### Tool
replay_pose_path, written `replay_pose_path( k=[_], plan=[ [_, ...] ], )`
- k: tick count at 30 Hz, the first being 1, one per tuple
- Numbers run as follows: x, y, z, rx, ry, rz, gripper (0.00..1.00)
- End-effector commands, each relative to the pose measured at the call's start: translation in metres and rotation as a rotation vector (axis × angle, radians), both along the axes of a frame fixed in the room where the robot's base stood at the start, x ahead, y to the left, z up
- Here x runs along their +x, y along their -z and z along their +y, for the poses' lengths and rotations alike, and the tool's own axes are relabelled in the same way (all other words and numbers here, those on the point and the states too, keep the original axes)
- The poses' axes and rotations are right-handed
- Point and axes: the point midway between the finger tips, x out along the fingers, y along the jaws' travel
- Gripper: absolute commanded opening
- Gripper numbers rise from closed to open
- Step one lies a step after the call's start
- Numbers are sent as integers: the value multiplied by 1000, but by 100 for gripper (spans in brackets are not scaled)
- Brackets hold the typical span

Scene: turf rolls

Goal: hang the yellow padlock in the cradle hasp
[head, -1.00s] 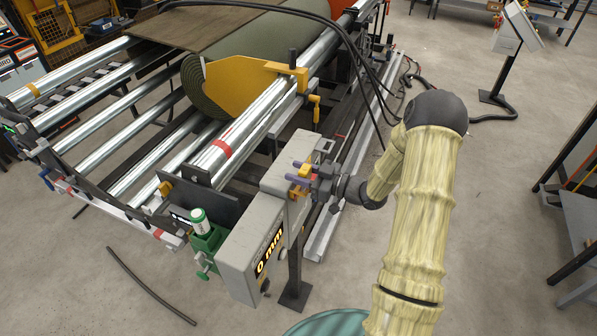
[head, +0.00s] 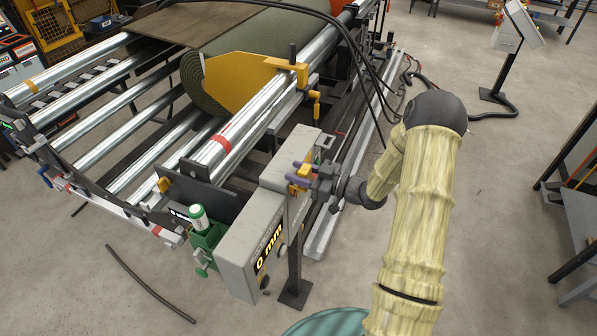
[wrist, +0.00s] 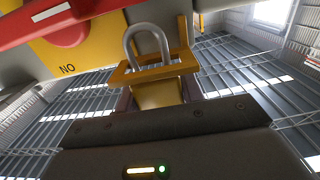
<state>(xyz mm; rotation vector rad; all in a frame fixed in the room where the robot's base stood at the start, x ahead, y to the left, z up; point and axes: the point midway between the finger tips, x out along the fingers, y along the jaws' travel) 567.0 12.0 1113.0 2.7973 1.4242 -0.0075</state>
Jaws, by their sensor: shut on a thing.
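The yellow padlock (wrist: 155,95) is between the fingers of my gripper (head: 301,174), its body low in the wrist view and its silver shackle rising above it. My gripper is shut on the body. A yellow-orange bracket, which looks like the cradle hasp (wrist: 188,62), has a flat plate and an upright arm close around the shackle. The shackle overlaps the plate; I cannot tell whether it passes through it. In the head view, the fingers are beside the grey box and hide most of the padlock.
The grey box (head: 240,262) with a "0 mm" display stands on a dark post (head: 294,262). A red handle (wrist: 55,22) and a yellow panel marked "NO" are close by in the wrist view. Steel rollers and a turf roll lie behind.

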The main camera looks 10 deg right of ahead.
Motion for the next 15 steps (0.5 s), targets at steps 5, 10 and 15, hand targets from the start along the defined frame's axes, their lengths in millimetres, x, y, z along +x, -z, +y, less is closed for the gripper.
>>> replay_pose_path(
  k=[5,10,15],
  plan=[
    [0,4,0,1,0,-1,40],
    [0,3,0,0,0,0,63],
    [0,3,0,0,0,0,63]
  ],
)
